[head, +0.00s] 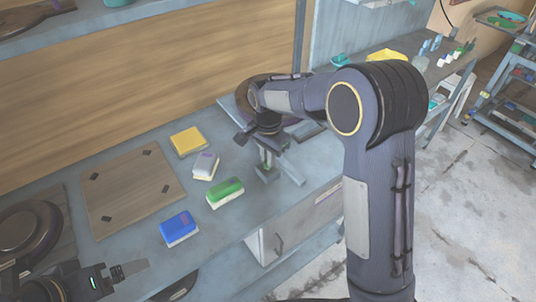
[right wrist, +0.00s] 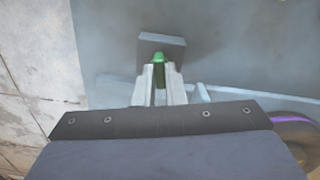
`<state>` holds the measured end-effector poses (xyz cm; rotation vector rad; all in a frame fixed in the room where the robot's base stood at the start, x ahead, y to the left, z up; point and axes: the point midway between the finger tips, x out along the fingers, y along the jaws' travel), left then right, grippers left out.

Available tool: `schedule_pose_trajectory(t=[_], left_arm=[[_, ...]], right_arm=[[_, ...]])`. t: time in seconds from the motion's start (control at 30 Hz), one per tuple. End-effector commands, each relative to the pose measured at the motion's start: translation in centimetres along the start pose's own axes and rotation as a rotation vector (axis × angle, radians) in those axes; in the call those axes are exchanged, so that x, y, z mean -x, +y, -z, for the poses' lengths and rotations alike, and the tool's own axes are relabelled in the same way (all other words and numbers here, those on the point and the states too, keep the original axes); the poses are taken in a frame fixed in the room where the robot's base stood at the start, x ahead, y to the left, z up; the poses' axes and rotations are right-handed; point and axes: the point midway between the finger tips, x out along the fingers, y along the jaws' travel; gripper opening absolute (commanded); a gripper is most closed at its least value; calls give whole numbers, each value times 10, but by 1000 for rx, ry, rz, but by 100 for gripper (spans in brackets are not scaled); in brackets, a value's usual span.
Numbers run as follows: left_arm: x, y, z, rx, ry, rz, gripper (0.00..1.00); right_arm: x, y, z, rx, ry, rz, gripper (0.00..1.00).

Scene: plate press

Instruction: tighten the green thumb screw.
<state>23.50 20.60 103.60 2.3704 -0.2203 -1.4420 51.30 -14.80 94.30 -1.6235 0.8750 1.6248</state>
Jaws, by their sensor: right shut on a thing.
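The green thumb screw (right wrist: 158,57) shows in the right wrist view between my right fingertips, in front of a grey block (right wrist: 162,40). My right gripper (right wrist: 160,72) is shut on the screw; the fingers hide much of it. In the head view my right gripper (head: 266,163) points down at a small grey metal fixture (head: 290,170) near the bench's front edge. The screw cannot be made out there. My left gripper (head: 130,268) is at the lower left of the head view, over the bench edge. Whether its fingers are apart cannot be told.
A brown board (head: 130,190) with dark corner marks lies farther left. A dark round item (head: 18,228) is at the far left.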

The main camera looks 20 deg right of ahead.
Motion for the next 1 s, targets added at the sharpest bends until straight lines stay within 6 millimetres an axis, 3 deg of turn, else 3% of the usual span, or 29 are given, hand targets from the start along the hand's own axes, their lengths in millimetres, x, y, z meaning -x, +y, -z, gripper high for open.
schedule_pose_trajectory(t=[0.4, 1.0], left_arm=[[5, 2, 3, 0, 0, 0, 98], [6, 3, 3, 0, 0, 0, 98]], right_arm=[[1, -1, 0, -212, 1, 2, 0], [1, -1, 0, -252, 0, 3, 0]])
